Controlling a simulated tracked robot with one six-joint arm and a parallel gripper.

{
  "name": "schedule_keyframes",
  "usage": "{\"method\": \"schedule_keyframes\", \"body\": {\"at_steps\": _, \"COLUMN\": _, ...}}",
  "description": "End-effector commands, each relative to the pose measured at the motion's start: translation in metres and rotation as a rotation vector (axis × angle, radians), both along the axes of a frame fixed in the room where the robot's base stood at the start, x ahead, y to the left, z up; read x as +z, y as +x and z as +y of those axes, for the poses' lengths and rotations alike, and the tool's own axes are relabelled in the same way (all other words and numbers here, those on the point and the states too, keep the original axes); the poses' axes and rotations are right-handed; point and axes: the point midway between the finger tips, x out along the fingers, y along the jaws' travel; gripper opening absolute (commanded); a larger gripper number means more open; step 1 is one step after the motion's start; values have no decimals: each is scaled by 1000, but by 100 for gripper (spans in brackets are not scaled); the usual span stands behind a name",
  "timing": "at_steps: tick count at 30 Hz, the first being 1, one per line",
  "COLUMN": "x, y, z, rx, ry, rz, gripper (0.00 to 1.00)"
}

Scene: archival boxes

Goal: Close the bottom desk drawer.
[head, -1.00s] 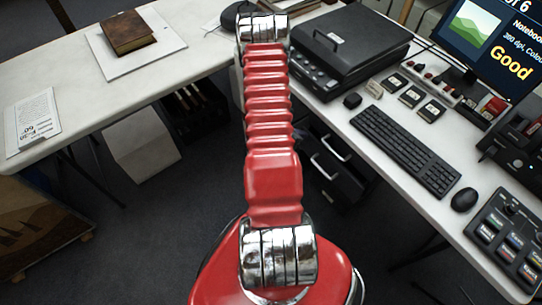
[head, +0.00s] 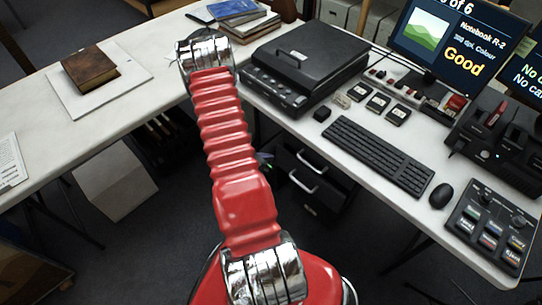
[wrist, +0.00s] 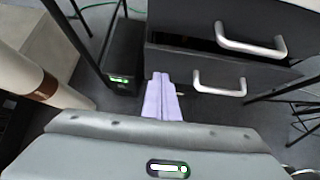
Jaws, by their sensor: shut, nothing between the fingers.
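The dark desk drawer unit stands under the right-hand desk. In the wrist view the upper drawer (wrist: 195,25) has a silver bar handle (wrist: 250,43). The bottom drawer (wrist: 270,73) below it has its own handle (wrist: 219,84). A dark gap shows between the two fronts; how far the bottom drawer stands out is hard to tell. My gripper (wrist: 161,77) has its pale lilac fingers shut and empty, with the tips by the left part of the bottom drawer front. Contact cannot be made out. In the head view the bottom drawer (head: 318,196) shows right of my arm, which mostly hides my gripper.
A black box with a green display (wrist: 122,62) stands left of the drawers. A pale cylinder (wrist: 35,80) is at the left. Desk legs and thin metal bars stand near the right. Above, the desk (head: 330,125) carries a scanner, keyboard (head: 378,155) and screens.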

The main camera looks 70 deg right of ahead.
Motion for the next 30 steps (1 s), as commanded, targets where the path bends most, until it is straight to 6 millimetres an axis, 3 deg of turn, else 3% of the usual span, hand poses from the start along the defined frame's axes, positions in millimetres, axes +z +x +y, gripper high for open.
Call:
{"method": "schedule_keyframes", "body": {"at_steps": 15, "x": 52, "y": 22, "z": 51, "rx": 1, "ry": 0, "rz": 0, "gripper": 0}}
{"method": "schedule_keyframes", "body": {"at_steps": 27, "x": 57, "y": 23, "z": 56, "rx": -1, "ry": 1, "rz": 0, "gripper": 0}}
{"method": "schedule_keyframes", "body": {"at_steps": 30, "x": 57, "y": 24, "z": 57, "rx": 1, "ry": 1, "rz": 0, "gripper": 6}}
